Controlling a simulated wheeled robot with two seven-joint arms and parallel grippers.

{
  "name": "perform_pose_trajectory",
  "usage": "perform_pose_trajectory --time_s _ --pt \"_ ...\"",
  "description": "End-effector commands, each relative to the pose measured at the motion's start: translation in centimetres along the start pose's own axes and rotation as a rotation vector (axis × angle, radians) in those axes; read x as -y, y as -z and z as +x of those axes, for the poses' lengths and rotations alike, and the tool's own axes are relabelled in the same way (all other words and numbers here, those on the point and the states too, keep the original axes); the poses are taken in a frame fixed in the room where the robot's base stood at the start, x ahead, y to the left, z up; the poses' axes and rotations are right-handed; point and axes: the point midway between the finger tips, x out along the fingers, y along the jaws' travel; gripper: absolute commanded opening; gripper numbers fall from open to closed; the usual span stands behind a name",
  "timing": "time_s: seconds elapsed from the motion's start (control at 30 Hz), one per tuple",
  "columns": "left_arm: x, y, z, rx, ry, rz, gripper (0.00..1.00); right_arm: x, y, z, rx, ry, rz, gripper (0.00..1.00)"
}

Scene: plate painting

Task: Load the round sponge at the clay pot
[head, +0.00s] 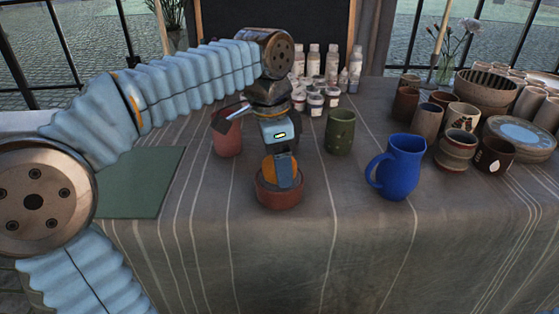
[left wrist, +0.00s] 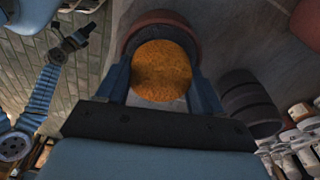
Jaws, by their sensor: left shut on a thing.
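My left gripper (head: 282,178) reaches down from above at the middle of the table and is shut on the round orange sponge (head: 268,172). The sponge also shows between the two fingers in the left wrist view (left wrist: 162,70). The low reddish-brown clay pot (head: 279,198) stands right below; the sponge's lower part is at its rim, and I cannot tell whether they touch. In the left wrist view, the pot's rim (left wrist: 158,17) curves just beyond the sponge. My right gripper (left wrist: 72,42) is small and distant in the left wrist view, away from the pot; its jaws are unclear.
A reddish cup (head: 228,138) stands just left behind the gripper. A green cup (head: 340,133) and a blue jug (head: 402,168) stand to the right. Paint bottles (head: 331,66) are behind, pottery crowds the far right. A green mat (head: 140,185) lies left. The front cloth is clear.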

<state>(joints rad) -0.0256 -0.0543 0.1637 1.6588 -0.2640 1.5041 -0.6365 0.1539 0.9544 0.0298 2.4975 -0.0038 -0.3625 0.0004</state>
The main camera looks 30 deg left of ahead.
Motion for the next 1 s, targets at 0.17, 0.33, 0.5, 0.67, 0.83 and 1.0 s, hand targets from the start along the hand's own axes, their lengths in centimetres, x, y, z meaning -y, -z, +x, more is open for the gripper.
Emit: perform_pose_trajectory --time_s 0.17,0.33,0.5,0.67,0.83,1.0 --pt "0.0 0.0 -0.3 0.003 -0.003 0.000 0.42 0.2 0.0 -0.4 0.000 0.000 0.000 0.39" --pt "0.0 0.2 -2.1 0.002 -0.002 0.000 0.42 0.8 0.0 -2.0 0.000 0.000 0.000 0.39" --pt "0.0 0.4 -3.4 0.001 -0.001 0.000 0.42 1.0 0.0 -2.6 0.000 0.000 0.000 0.39" --pt "0.0 0.6 -4.9 0.001 -0.001 0.000 0.42 1.2 0.0 -3.1 0.000 0.000 0.000 0.39" --pt "0.0 0.8 -6.1 0.000 0.000 0.000 0.42 1.1 0.0 -2.9 0.000 0.000 0.000 0.39" --pt "0.0 0.8 -6.9 0.001 -0.001 0.000 0.42 1.1 0.0 -2.9 0.000 0.000 0.000 0.39"
